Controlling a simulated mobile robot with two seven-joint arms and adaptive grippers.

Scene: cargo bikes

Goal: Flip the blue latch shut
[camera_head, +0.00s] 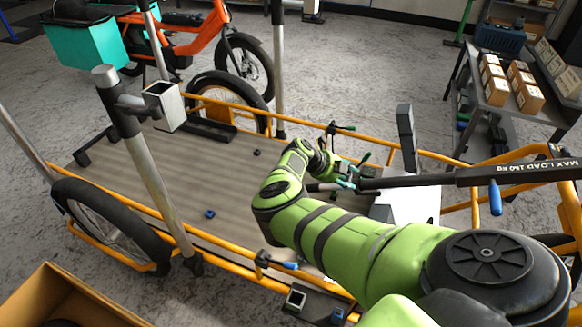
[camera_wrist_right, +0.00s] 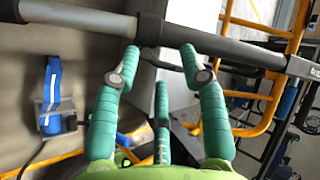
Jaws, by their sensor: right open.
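My right gripper (camera_head: 347,178) reaches over the cargo bike's bed; its teal fingers also show in the wrist view (camera_wrist_right: 160,62). They are spread open, with the tips close to a grey and black bar (camera_wrist_right: 100,22); I cannot tell whether they touch it. Several blue parts could be the latch: a blue lever (camera_head: 495,197) hangs below the black "MAX LOAD" bar (camera_head: 470,178), and a blue handle (camera_head: 284,265) sits on the near orange rail. A blue part with a white stripe (camera_wrist_right: 52,85) is left in the wrist view. My left gripper is out of view.
Orange rails (camera_head: 225,245) border the wooden bed (camera_head: 185,185), where a small blue block (camera_head: 209,213) lies. Grey posts (camera_head: 150,165) rise at left. A table (camera_head: 505,105) with cardboard boxes stands at the upper right. A cardboard box (camera_head: 75,295) is at the lower left.

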